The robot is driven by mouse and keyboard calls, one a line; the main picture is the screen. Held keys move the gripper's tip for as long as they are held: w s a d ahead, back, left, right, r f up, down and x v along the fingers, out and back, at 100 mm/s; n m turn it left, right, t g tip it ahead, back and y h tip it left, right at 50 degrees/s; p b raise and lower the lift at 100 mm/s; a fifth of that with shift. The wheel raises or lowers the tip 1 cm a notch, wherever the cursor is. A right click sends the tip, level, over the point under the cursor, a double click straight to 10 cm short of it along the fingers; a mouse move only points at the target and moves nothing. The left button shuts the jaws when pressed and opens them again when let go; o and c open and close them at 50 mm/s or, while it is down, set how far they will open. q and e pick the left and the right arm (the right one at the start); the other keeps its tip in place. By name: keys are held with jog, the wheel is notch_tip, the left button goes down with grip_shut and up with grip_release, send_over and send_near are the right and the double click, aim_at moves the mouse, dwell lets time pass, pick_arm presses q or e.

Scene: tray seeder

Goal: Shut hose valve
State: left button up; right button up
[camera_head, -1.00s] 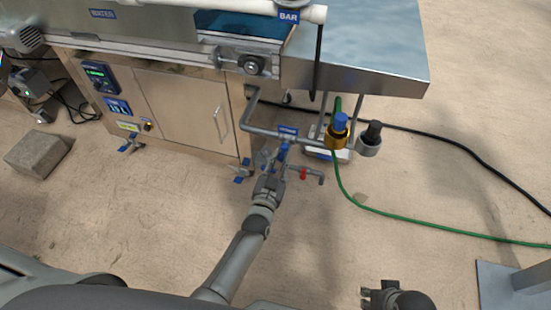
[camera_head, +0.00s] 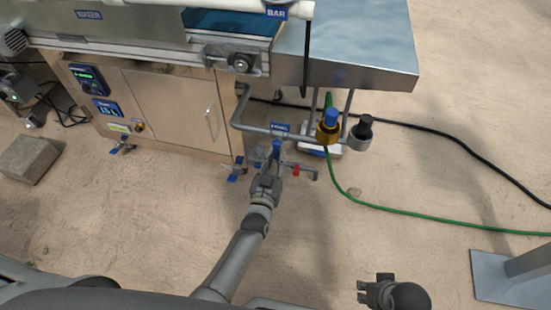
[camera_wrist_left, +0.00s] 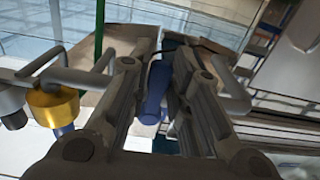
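The hose valve sits on a grey pipe (camera_head: 258,130) below the machine's right end, by a small blue label (camera_head: 280,127). Its blue handle (camera_head: 276,148) stands at my left gripper (camera_head: 270,165). In the left wrist view, the blue handle (camera_wrist_left: 155,90) lies between the two fingers of my left gripper (camera_wrist_left: 163,60). The fingers are close together and appear to press on it from both sides. They hide part of the handle and the valve body. My right gripper (camera_head: 363,291) is low in the head view, away from the machine, with nothing visible in it.
A red-handled pipe branch (camera_head: 296,170) is just right of my left gripper. A brass fitting with a blue top (camera_head: 327,132) and a dark-topped grey fitting (camera_head: 361,133) stand further right. A green hose (camera_head: 400,212) and a black cable (camera_head: 450,155) cross the floor.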

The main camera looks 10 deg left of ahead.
pick_arm(q)
jog(key=o, duration=0.4)
jog(key=s, duration=1.2)
jog(key=shift+a, duration=0.2)
